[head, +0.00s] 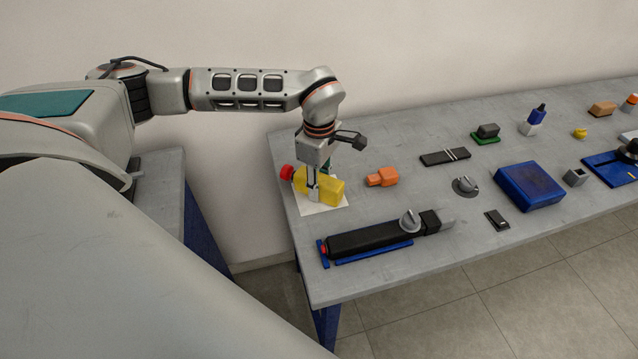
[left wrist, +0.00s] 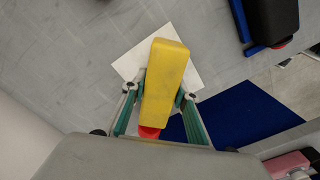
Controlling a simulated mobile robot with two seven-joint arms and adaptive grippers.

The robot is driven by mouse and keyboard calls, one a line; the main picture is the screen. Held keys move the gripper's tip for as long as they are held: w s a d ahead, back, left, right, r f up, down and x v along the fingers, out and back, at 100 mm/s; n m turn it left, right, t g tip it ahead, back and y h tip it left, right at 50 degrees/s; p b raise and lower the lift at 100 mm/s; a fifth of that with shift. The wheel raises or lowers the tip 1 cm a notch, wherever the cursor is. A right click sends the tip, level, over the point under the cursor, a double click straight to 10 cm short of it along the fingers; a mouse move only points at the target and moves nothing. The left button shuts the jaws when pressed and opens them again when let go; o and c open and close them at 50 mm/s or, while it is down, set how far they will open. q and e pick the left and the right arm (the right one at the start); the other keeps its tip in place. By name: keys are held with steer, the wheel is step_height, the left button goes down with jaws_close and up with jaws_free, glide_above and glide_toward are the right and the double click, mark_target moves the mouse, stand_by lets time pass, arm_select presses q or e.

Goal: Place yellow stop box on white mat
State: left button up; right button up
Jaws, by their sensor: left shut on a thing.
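The yellow stop box (head: 327,190) with a red button at its left end is at the left part of the grey table. My left gripper (head: 313,192) points down and is shut on the box, with a finger on each side. In the left wrist view the yellow box (left wrist: 165,82) sits between the two fingertips (left wrist: 160,93). The white mat (head: 322,209) lies flat beneath the box, and its corners show around it in the left wrist view (left wrist: 131,66). Whether the box touches the mat I cannot tell. My right gripper is out of view.
An orange part (head: 382,177) lies just right of the mat. A long black tool (head: 370,240) on a blue holder lies in front, near the table's edge. A dark flat piece (head: 445,156), a grey knob (head: 465,186) and a blue box (head: 529,186) are farther right.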

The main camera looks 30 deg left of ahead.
mark_target(319, 178)
arm_select(q)
steer(key=o, duration=1.3)
steer(key=shift+f, duration=0.1)
step_height(319, 178, up, 12)
steer(key=shift+r, duration=0.2)
steer(key=shift+f, duration=0.1)
